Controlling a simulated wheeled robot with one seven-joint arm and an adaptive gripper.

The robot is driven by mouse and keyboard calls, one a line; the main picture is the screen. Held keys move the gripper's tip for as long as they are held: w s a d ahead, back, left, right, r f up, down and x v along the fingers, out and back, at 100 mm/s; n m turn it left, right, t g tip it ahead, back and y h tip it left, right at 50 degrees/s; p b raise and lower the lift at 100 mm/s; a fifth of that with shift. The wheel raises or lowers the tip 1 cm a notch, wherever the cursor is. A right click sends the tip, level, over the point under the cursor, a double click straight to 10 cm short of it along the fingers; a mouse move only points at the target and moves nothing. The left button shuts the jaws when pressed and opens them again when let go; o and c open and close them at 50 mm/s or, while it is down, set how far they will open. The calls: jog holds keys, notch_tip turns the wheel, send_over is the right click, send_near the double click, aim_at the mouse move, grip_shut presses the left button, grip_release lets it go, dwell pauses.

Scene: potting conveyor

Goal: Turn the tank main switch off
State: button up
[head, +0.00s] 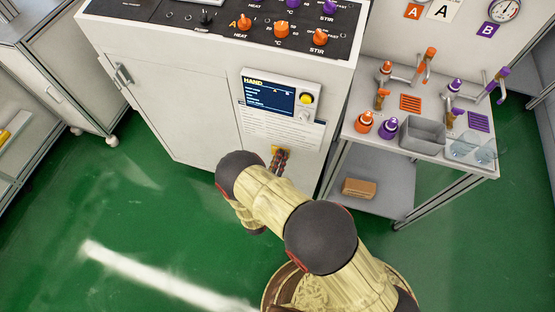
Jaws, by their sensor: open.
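A small yellow plate (275,149), which looks like the tank main switch, is low on the white cabinet's front (205,125). My gripper (281,154) is right in front of it and covers most of it, so the handle and its position are hidden. The gripper is open; whether its fingers touch the switch or are around it cannot be told. Above is a control panel with a lit screen marked HAND (268,97) and a yellow-ringed round knob (306,99).
Orange and purple knobs line the cabinet's sloping top panel (350,42). A side table (395,145) on the right holds orange and purple fittings, a grey bin (422,135) and glass vessels (462,149). A brown block (359,188) lies on its lower shelf. Green floor is clear at left.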

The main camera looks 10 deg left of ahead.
jog(key=shift+s, duration=0.1)
jog(key=s, duration=1.1)
jog(key=shift+s+a, duration=0.4)
jog(key=shift+a, duration=0.05)
